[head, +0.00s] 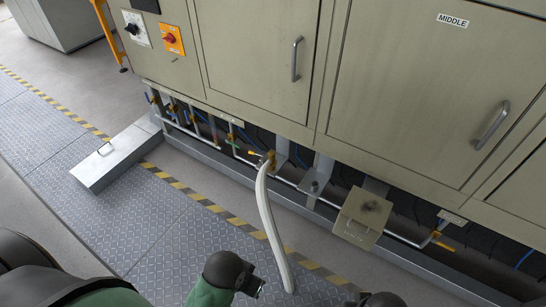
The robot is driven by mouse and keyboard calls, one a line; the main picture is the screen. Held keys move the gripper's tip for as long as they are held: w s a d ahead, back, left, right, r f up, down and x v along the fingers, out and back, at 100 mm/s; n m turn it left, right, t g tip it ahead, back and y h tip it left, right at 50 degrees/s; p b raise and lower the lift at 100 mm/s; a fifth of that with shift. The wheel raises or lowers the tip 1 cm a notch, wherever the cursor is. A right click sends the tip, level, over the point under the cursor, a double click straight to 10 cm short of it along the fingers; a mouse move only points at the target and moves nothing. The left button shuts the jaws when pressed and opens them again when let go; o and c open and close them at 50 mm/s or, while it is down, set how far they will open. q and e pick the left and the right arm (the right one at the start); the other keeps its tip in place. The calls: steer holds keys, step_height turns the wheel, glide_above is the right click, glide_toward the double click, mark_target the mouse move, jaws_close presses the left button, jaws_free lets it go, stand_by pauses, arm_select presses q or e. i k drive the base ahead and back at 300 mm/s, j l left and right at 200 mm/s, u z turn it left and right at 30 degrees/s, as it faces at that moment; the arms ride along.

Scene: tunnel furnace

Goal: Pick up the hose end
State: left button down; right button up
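A pale cream hose (268,215) hangs from a brass fitting (270,156) under the furnace and curves down to the floor. Its lower end (290,286) rests on or just above the diamond-plate floor near the bottom edge of the head view. My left arm's dark wrist (228,268) is left of the hose end and apart from it. A small dark part, perhaps the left gripper (257,289), shows beyond it; its fingers are not clear. Only the dark top of my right arm (383,300) shows at the bottom edge, right of the hose; its gripper is out of frame.
The beige furnace (258,60) with handled doors fills the upper part. Pipes and valves (190,118) run beneath it. A metal box with a handle (113,157) stands at the left. A small beige panel (362,217) juts out right of the hose.

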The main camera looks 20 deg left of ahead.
mark_target(271, 160)
steer(key=i+l+u, duration=0.2)
steer(key=l, duration=0.35)
steer(key=i+l+u, duration=0.2)
steer(key=l, duration=0.35)
steer(key=l+u, duration=0.2)
steer(key=l, duration=0.35)
steer(key=l+u, duration=0.2)
steer(key=l, duration=0.4)
steer(key=i, duration=0.05)
